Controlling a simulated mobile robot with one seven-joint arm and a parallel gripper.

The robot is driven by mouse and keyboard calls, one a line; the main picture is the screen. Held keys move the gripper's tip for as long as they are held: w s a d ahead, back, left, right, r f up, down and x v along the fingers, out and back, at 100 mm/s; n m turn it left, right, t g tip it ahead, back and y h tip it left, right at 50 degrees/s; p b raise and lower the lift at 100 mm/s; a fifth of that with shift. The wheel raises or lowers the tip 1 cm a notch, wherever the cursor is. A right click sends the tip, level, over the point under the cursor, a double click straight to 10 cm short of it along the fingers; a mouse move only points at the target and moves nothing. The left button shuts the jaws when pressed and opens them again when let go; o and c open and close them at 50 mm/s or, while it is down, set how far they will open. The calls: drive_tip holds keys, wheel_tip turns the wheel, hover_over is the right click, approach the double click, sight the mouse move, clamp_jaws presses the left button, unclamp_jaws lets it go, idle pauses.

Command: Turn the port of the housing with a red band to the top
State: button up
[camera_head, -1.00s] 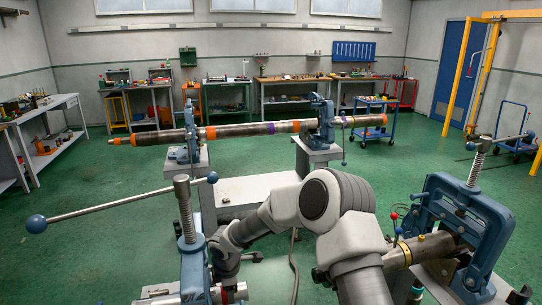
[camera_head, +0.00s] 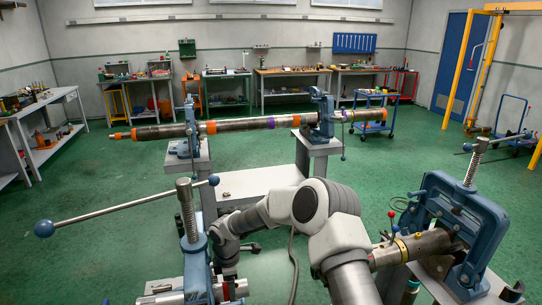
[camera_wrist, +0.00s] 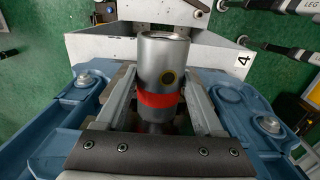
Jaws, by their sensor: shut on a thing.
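The housing with the red band (camera_wrist: 160,98) is a grey metal cylinder in the wrist view, with its open end toward the picture's top. My gripper (camera_wrist: 162,75) is shut on the housing, one finger on each side. In the head view my gripper (camera_head: 229,275) is low at the front, beside the near-left vise (camera_head: 194,258); the red band shows just below it, but the port cannot be made out.
A long vise handle (camera_head: 125,208) reaches left. Another blue vise (camera_head: 462,220) holds a pipe (camera_head: 412,247) at right, close to my arm. Behind, a long banded pipe (camera_head: 235,125) rests in two vises. Green floor is open at left.

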drive_tip(key=shift+w+g, duration=0.15)
drive_tip(key=shift+g, duration=0.15)
drive_tip(key=shift+g, duration=0.5)
drive_tip(key=shift+w+f+b, duration=0.1)
drive_tip(key=shift+b, duration=0.25)
drive_tip(key=shift+g+h+b, duration=0.3)
drive_tip(key=shift+g+b, duration=0.05)
drive_tip(key=shift+g, duration=0.25)
drive_tip(key=o, duration=1.5)
drive_tip(key=shift+o, duration=0.3)
